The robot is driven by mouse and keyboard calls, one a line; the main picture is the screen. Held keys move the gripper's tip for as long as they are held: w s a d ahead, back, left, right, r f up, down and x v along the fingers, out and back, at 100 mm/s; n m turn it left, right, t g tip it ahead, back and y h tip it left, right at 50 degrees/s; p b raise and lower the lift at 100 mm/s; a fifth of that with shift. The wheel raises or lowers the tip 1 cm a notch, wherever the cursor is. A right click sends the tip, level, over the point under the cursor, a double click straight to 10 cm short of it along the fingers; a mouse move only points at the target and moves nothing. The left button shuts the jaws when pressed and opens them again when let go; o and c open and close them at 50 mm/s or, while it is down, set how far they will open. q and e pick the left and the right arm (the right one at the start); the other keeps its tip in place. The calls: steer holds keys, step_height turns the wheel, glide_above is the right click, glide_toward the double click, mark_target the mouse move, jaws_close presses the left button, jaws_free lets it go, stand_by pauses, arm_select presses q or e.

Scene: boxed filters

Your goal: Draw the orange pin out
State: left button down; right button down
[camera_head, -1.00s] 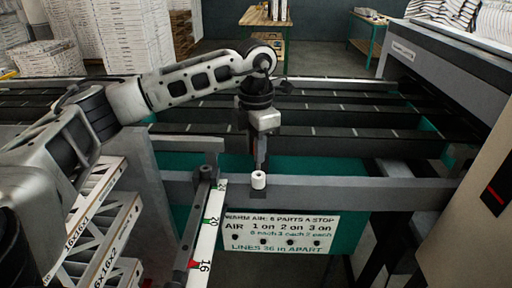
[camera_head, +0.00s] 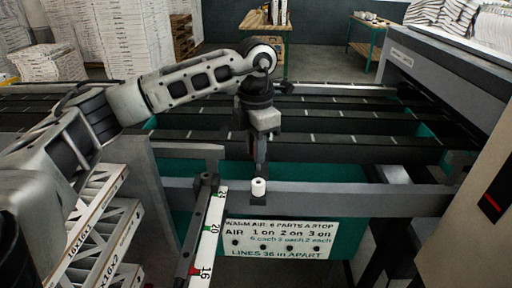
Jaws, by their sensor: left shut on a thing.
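My left gripper (camera_head: 261,170) reaches down from the end of the left arm to the grey front rail. It is shut on a small white cylinder (camera_head: 258,189), whose top end has a dark centre. The cylinder sits at the fingertips, in front of the rail; whether it touches the rail I cannot tell. No orange pin shows in the head view; if one is there, it is hidden or too small to make out. My right gripper is not in view.
The grey rail (camera_head: 340,199) runs across the front of a dark slatted bed (camera_head: 340,150). A numbered scale bar (camera_head: 212,232) with coloured markers stands left of a white sign (camera_head: 278,238). A grey machine (camera_head: 445,70) stands right.

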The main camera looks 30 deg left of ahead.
arm_select(q)
steer(key=shift+r, duration=4.45)
